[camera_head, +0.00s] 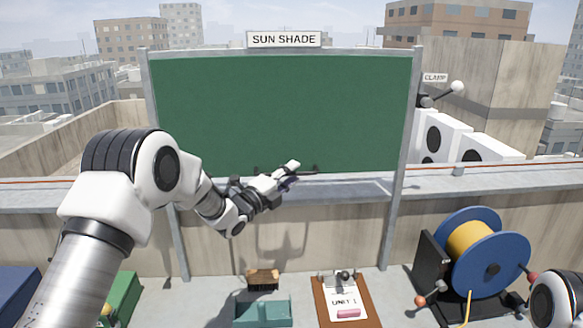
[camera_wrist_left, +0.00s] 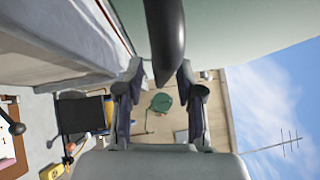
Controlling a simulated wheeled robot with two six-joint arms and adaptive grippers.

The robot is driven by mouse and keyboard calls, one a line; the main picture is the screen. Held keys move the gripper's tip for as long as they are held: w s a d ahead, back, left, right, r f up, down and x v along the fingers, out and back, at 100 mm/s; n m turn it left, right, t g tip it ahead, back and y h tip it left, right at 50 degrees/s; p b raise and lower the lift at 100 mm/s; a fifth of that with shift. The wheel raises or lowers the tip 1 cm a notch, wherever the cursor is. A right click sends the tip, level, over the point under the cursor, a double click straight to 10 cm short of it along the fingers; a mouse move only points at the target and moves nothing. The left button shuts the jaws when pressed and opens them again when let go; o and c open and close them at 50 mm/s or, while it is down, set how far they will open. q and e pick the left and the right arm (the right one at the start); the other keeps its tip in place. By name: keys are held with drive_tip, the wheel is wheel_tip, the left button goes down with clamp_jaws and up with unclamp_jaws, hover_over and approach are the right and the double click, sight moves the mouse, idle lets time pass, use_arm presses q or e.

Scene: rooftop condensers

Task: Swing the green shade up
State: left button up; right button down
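The green shade (camera_head: 280,110) fills the grey frame under the SUN SHADE sign, its lower edge just above the parapet ledge. It is a pale green surface (camera_wrist_left: 250,25) in the left wrist view. A dark handle (camera_head: 312,173) shows at its lower edge, partly hidden by my left gripper (camera_head: 290,173). In the left wrist view my left gripper (camera_wrist_left: 160,105) has its fingers apart, and the dark handle (camera_wrist_left: 168,45) comes down toward the gap between them. I cannot tell whether they touch. A clamp (camera_head: 428,99) with a white ball knob is right of the frame. My right gripper is out of view.
A cable reel (camera_head: 485,250) stands at the right. A clipboard (camera_head: 343,300), a teal tray (camera_head: 262,312) and a brush (camera_head: 262,277) lie at the front. A green box (camera_head: 122,297) is at the left. The frame's posts (camera_head: 403,150) flank the shade.

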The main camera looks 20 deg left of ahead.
use_arm(q)
drive_tip(key=shift+w+d, duration=0.15)
drive_tip(key=shift+w, duration=0.2)
drive_tip(key=shift+s, duration=0.2)
drive_tip(key=shift+s+a+r, duration=0.1)
drive_tip(key=shift+s+a, duration=0.05)
drive_tip(key=shift+a, duration=0.05)
clamp_jaws()
drive_tip(key=shift+s+d, duration=0.1)
